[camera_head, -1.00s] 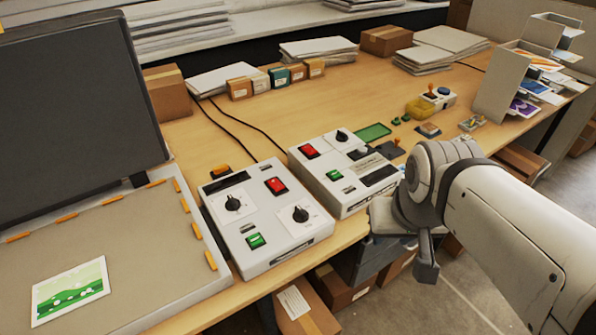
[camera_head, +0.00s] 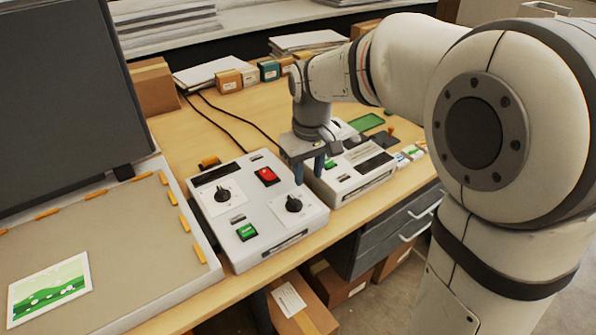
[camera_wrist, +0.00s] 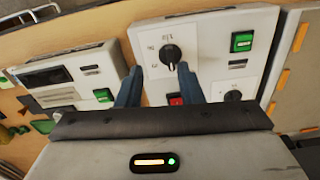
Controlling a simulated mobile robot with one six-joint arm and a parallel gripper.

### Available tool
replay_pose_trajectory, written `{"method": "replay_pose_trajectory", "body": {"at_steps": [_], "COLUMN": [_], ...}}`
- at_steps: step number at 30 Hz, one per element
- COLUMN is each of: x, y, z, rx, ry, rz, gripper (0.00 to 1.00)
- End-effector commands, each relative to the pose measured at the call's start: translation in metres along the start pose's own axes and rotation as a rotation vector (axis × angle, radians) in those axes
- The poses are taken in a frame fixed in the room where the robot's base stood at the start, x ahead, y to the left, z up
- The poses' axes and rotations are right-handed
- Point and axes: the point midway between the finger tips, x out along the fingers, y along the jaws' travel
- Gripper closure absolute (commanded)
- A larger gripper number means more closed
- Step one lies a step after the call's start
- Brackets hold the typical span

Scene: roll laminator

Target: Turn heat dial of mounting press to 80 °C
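The near control box (camera_head: 237,255) stands beside the press bed and has two black dials on white plates. The right dial (camera_head: 294,203) also shows in the wrist view (camera_wrist: 170,53), just beyond and between my fingertips. The left dial (camera_head: 223,195) is partly seen in the wrist view (camera_wrist: 232,96). The dial lettering is too small to read, so I cannot tell which is heat. My gripper (camera_head: 308,175) points down over the box's right end, also seen in the wrist view (camera_wrist: 160,70). It is open and empty, its fingers apart from the dial.
A red switch (camera_head: 266,175) and a green button (camera_head: 247,231) sit close to the dials. A second control box (camera_head: 350,178) stands right behind my fingers. The press bed (camera_head: 110,235) with a green picture (camera_head: 48,289) lies left under a raised dark lid (camera_head: 60,95).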

Motion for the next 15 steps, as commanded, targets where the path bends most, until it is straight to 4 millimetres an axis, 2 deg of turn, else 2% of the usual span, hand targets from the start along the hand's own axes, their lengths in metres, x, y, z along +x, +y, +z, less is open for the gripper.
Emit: {"method": "replay_pose_trajectory", "body": {"at_steps": [1,6,11,15], "x": [0.012,0.027,0.041,0.063], "y": [-0.005,-0.013,-0.014,-0.014], "z": [-0.013,-0.033,-0.035,-0.034], "rx": [-0.029,-0.082,-0.091,-0.09], "ry": [-0.016,-0.042,-0.048,-0.049], "rz": [-0.005,-0.013,-0.015,-0.015], "gripper": [0.66,0.66,0.66,0.66]}}
